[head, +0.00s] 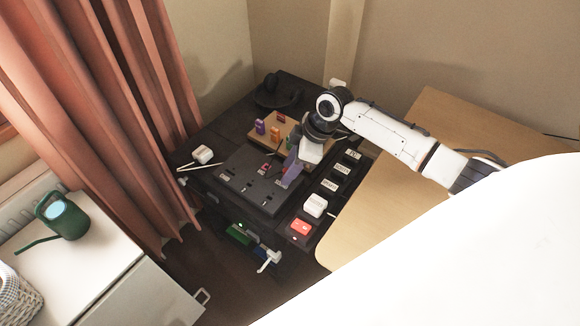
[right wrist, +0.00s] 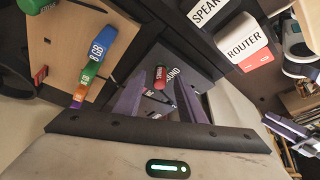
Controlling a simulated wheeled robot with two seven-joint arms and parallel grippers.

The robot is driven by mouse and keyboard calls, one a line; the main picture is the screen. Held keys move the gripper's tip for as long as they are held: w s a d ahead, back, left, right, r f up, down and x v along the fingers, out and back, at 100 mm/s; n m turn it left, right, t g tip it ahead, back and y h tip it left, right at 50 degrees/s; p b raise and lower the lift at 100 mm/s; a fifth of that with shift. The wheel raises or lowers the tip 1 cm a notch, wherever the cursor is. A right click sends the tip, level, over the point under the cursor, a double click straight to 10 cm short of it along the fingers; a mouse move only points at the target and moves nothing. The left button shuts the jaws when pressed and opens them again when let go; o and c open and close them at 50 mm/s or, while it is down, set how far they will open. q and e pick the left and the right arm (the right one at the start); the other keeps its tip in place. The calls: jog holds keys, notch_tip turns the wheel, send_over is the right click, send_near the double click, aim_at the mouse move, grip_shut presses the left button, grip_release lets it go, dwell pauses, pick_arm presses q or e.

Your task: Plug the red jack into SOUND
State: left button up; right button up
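The red jack (right wrist: 160,76) stands on the dark socket panel (right wrist: 192,66), close beside the SOUND lettering; in the head view it is a small red spot (head: 265,167). I cannot tell whether it is seated in a socket. My right gripper (head: 291,170) reaches down over the panel. In the right wrist view its purple fingers (right wrist: 158,88) are apart, with the red jack showing between and beyond them; no contact is visible. My left gripper is outside the head view; purple finger-like strips (right wrist: 285,128) at the right of the wrist view may be it.
A wooden board (head: 253,141) behind the panel holds a purple jack (head: 260,126), an orange jack (head: 275,132) and others. A column of labels including ROUTER (right wrist: 243,44), with white and red blocks, runs right of the panel. A white block (head: 203,155) lies left.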

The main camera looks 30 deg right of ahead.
jog(key=v, duration=1)
jog(key=shift+r, duration=0.15)
jog(key=shift+d, duration=0.1)
